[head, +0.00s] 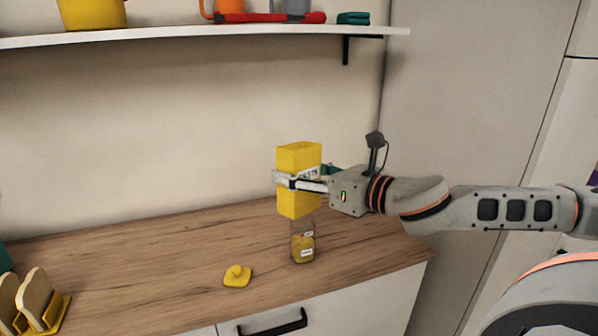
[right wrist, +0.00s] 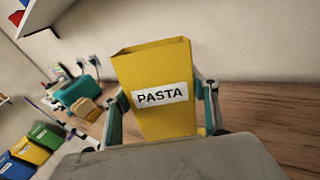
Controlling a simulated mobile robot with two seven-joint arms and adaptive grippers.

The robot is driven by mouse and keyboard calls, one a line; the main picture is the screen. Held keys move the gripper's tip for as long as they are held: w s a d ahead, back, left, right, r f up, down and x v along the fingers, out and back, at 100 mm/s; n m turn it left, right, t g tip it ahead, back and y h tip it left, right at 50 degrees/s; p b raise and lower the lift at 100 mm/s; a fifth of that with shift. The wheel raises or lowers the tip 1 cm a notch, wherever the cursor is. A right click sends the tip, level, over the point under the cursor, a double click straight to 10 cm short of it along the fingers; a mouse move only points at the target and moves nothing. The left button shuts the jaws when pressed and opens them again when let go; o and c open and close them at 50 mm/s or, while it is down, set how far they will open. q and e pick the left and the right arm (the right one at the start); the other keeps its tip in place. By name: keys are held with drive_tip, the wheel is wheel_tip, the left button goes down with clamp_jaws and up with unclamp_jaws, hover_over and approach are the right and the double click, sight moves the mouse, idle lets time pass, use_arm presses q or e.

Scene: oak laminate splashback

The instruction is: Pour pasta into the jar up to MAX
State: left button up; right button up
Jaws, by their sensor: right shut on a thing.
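The yellow pasta box (head: 296,196) is held roughly upright, and its PASTA label faces the camera in the right wrist view (right wrist: 162,96). My right gripper (head: 300,183) is shut around the box's sides. The clear jar (head: 303,243) stands upright on the counter just below the box's lower end in the head view. The jar holds some yellowish pasta in its lower part and bears small pale labels, too small to read. The box hides or nearly meets the jar's mouth, so I cannot tell the gap. My left gripper is not in view.
A yellow lid-like piece with a knob (head: 237,275) lies on the wooden counter (head: 150,268), left of the jar. A yellow rack with slices (head: 40,302) stands at the front left. A shelf (head: 200,35) with several items runs above. The counter's middle is clear.

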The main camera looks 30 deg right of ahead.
sight(309, 211)
drive_tip(key=shift+a+f+b, duration=0.1)
drive_tip(key=shift+f+b, duration=0.45)
drive_tip(key=shift+f, duration=0.8)
drive_tip(key=shift+s+f+m+g+b, duration=0.15)
drive_tip(key=shift+f+m+g+b, duration=0.3)
drive_tip(key=shift+f, duration=0.75)
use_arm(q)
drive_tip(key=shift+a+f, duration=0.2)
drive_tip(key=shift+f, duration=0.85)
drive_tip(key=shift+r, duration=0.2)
use_arm(e)
drive_tip(key=shift+f, duration=0.25)
drive_tip(key=shift+s+a+f+m+g+p, duration=0.1)
drive_tip(key=shift+f+m+g+p, duration=0.15)
drive_tip(key=shift+f, duration=0.25)
drive_tip(key=shift+s+a+f+g+p, duration=0.1)
drive_tip(key=shift+f+p, duration=0.2)
drive_tip(key=shift+f, duration=0.15)
drive_tip(key=shift+s+f, duration=0.1)
drive_tip(key=shift+f, duration=0.25)
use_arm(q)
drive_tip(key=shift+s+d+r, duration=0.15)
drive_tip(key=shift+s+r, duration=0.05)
use_arm(e)
drive_tip(key=shift+f+g, duration=0.2)
drive_tip(key=shift+g, duration=0.1)
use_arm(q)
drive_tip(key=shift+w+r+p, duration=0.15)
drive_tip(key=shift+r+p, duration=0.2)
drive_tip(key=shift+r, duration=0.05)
